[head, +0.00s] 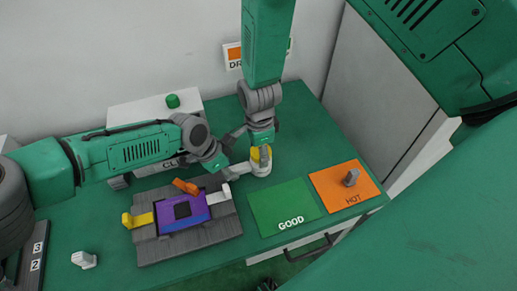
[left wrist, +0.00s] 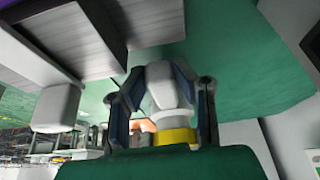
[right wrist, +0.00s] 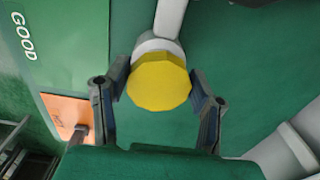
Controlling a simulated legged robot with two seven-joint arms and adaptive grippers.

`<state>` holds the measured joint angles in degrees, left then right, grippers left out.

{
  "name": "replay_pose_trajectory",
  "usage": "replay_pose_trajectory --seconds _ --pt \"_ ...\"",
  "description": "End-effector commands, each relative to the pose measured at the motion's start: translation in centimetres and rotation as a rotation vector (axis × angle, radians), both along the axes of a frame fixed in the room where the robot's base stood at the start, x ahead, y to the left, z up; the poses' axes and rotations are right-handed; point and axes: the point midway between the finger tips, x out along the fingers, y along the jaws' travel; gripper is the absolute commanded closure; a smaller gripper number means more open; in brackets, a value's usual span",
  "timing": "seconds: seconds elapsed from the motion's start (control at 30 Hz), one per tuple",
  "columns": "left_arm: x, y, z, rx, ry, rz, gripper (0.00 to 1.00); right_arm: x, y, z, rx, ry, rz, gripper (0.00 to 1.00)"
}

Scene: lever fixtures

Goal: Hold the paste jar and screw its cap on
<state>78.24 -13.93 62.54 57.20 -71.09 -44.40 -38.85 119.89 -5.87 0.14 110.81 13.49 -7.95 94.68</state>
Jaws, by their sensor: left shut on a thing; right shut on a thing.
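The white paste jar (head: 262,170) stands on the green table with the yellow cap (head: 255,153) over its top. A pale arm reaches from the jar toward the left. My left gripper (head: 228,166) is shut on this pale arm; the left wrist view shows the jar's white part (left wrist: 165,95) between the fingers, with the yellow cap (left wrist: 175,137) beyond. My right gripper (head: 262,145) comes down from above, shut on the cap. In the right wrist view the cap (right wrist: 158,80) sits between both fingertips and hides most of the jar. I cannot tell how firmly the cap is seated.
A grey fixture (head: 160,250) holds a purple block (head: 182,211) with yellow, orange and white levers. Right of the jar lie a green GOOD mat (head: 280,203) and an orange HOT mat (head: 335,178) with a grey knob. A white box (head: 140,110) with a green knob stands behind my left arm.

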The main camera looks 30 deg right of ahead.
Motion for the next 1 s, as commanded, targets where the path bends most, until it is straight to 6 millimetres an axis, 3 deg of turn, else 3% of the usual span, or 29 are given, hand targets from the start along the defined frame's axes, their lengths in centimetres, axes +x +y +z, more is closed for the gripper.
replay_pose_trajectory --seconds 0.4,1.0 --pt "0.0 0.0 0.0 0.0 0.0 0.0 1.0 0.0 0.0 -0.8 0.0 -0.001 0.0 0.64" --pt "0.0 0.0 0.0 0.0 0.0 0.0 1.0 0.0 0.0 0.6 0.0 -0.001 0.0 0.64"
